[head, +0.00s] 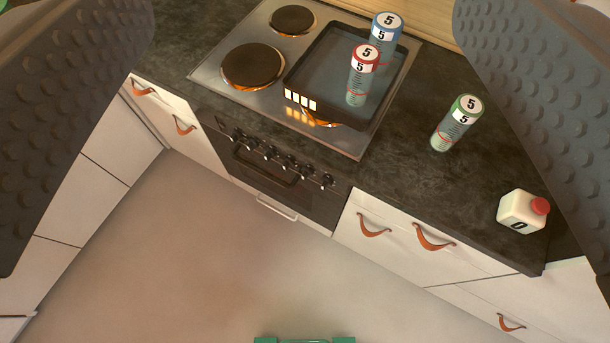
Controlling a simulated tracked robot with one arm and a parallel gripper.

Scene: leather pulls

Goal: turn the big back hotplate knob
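The stove (213,90) is set into the dark counter. A row of several small dark knobs (270,152) runs along its front panel above the oven door; I cannot tell which serves the big back hotplate, nor their turn positions. A small back-left hotplate (293,20) and a larger front-left hotplate (252,66) are bare. A dark square pan (318,108) covers the right side, hiding any back-right hotplate; an orange glow shows beneath its front. My gripper (305,60) is wide open and empty, its ridged fingers at the left and right picture edges, not touching the knobs.
A red-topped cylinder (362,75) and a blue-topped cylinder (384,42) stand at the pan. Drawers with leather pulls (433,238) flank the stove. The floor (210,240) in front is clear.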

